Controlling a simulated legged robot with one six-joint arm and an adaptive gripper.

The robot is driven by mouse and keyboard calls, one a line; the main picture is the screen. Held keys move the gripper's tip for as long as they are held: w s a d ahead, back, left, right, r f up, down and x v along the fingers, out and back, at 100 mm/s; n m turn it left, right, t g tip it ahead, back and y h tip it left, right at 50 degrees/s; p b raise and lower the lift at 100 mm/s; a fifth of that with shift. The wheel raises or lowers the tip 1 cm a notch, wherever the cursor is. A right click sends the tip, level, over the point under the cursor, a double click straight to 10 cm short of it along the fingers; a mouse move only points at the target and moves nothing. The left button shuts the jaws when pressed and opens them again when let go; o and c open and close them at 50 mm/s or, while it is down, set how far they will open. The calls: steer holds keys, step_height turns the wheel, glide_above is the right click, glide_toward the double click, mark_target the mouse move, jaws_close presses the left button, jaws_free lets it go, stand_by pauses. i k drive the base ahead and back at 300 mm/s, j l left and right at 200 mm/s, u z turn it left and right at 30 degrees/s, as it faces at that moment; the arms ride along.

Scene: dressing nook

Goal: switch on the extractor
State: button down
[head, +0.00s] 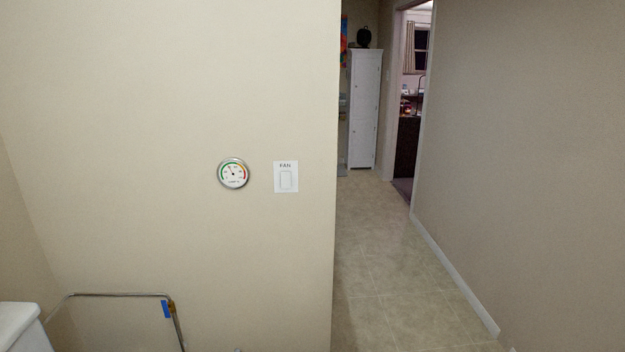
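A white wall switch plate (286,176) labelled FAN is on the beige wall, near its right edge. Its rocker (286,180) sits in the lower middle of the plate; I cannot tell which way it is pressed. My gripper is not in view. Nothing covers the switch.
A round dial gauge (233,173) is on the wall just left of the switch. A metal rail (115,295) with a blue tag is low at left, beside a white fixture (22,325). A clear tiled hallway (375,255) runs back to a white cabinet (364,110).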

mark_target(285, 177)
steer(key=i+l+u, duration=0.2)
steer(key=i, duration=0.25)
steer(key=i+u, duration=0.2)
steer(key=i, duration=0.3)
steer(key=i+l+u, duration=0.2)
steer(key=i, duration=0.2)
